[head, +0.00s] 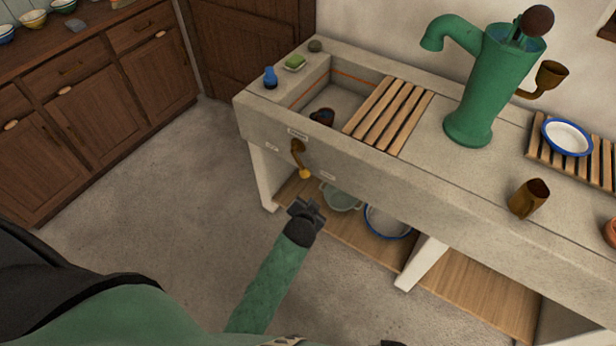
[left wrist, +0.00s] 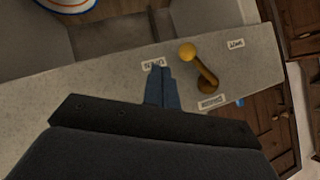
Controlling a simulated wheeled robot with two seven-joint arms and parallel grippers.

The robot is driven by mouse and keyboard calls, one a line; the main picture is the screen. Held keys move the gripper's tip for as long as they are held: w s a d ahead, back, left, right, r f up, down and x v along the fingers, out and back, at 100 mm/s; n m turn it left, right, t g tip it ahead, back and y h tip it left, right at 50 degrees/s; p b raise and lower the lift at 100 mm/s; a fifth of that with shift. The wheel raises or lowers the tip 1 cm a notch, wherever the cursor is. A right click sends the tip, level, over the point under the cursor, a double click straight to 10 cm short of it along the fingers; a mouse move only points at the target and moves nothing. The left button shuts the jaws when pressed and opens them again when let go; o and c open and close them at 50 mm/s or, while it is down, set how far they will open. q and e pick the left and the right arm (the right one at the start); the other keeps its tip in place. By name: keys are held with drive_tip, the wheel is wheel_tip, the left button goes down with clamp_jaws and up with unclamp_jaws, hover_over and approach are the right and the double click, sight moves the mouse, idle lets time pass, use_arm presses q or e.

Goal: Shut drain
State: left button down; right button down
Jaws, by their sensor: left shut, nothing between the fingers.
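The drain lever (head: 297,150) is a brown arm with a yellow knob (head: 305,174) on the front of the stone sink (head: 245,113). It hangs down with the knob end lowest. In the left wrist view the lever (left wrist: 207,78) is between a label that seems to read OPEN (left wrist: 153,64) and another small label (left wrist: 236,44). A third label (left wrist: 211,101) is by its pivot. My left gripper (head: 307,212) is shut and empty, below the knob in the head view. In the left wrist view its fingers (left wrist: 162,85) show beside the lever, apparently apart from it.
A slatted wooden rack (head: 389,115) lies across the basin. A green pump (head: 481,85) stands on the counter. Bowls, including a blue-rimmed one (head: 388,222), sit on the shelf (head: 450,270) below. The floor (head: 170,190) left of the sink is clear.

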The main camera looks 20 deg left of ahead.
sight(309, 172)
use_arm(q)
drive_tip(key=r, duration=0.1)
drive_tip(key=r+m+t, duration=0.1)
drive_tip(key=r, duration=0.1)
drive_tip(key=w+a+r+m, duration=0.1)
drive_tip(key=r, duration=0.1)
drive_tip(key=shift+w+r+t+y, duration=0.1)
drive_tip(key=shift+r+t+y, duration=0.1)
drive_tip(key=shift+t+y, duration=0.1)
use_arm(e)
drive_tip(key=shift+s+r, duration=0.1)
drive_tip(key=shift+r, duration=0.2)
